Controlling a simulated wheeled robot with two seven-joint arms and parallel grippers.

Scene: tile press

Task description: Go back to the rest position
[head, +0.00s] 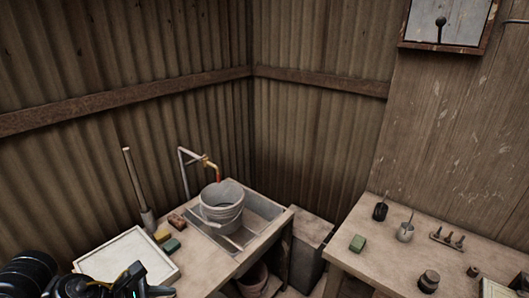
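Part of my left arm shows at the bottom left corner of the head view. Its black gripper (134,284) is at the bottom edge, in front of the lower right part of a white board with a pale frame (125,252). The fingertips are small, dark and partly cut off, so I cannot tell whether they are open or shut, or whether they hold anything. My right gripper is out of view.
A sink (262,211) holding grey buckets (221,203) stands at centre left, with sponges (172,245) beside it. A grey bin (312,233) fills the gap before the right-hand bench (385,255), which bears a green block (357,243) and small pots. Corrugated walls close the corner.

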